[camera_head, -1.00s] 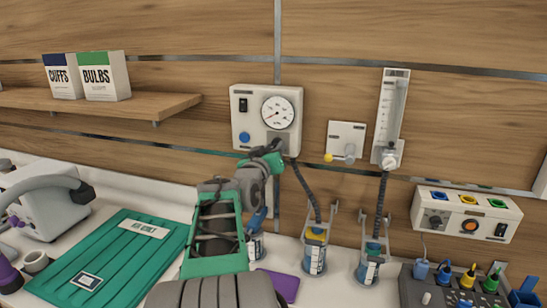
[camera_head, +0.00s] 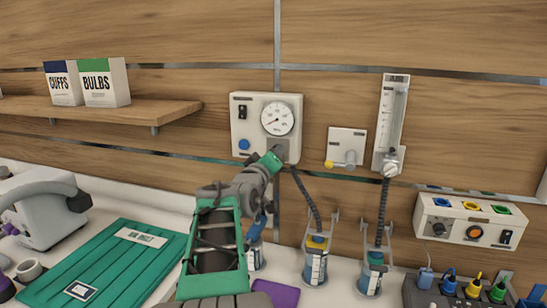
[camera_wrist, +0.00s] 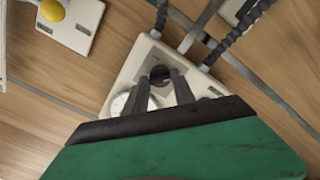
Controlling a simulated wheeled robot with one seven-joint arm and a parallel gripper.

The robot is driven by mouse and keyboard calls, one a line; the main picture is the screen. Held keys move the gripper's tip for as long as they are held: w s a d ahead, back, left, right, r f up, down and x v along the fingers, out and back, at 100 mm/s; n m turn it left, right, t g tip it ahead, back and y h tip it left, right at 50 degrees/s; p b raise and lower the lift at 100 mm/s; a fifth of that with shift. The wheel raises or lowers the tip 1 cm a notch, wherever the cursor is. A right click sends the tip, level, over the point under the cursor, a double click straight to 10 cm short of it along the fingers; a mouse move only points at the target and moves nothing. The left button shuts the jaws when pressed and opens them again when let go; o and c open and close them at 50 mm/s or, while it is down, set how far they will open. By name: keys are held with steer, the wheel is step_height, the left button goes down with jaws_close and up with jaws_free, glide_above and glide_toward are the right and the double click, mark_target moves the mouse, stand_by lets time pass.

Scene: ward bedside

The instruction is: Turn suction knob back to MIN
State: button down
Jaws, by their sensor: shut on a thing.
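The suction unit (camera_head: 240,128) is a cream wall box with a round gauge (camera_head: 277,118), a black switch and a blue button. My gripper (camera_head: 279,152) reaches its lower right part, below the gauge. In the wrist view, my two dark fingers (camera_wrist: 162,80) are at the unit's face (camera_wrist: 134,76), closed around the dark suction knob (camera_wrist: 160,72). The knob is mostly hidden by the fingers, and its pointer and MIN mark cannot be read. The gauge needle is too small to read surely.
A small wall plate (camera_head: 346,142) with a yellow knob and a flowmeter (camera_head: 390,120) are right of the unit. Dark hoses run down to canisters (camera_head: 316,262). A shelf (camera_head: 100,108) holds two boxes.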

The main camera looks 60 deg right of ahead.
steer(key=c, duration=1)
jaws_free()
steer(key=shift+c, duration=0.2)
steer(key=shift+a, duration=0.1)
steer(key=s+a+b, duration=0.1)
steer(key=a+b, duration=0.1)
steer(key=a, duration=0.5)
steer(key=shift+a, duration=0.3)
steer(key=shift+s, duration=0.1)
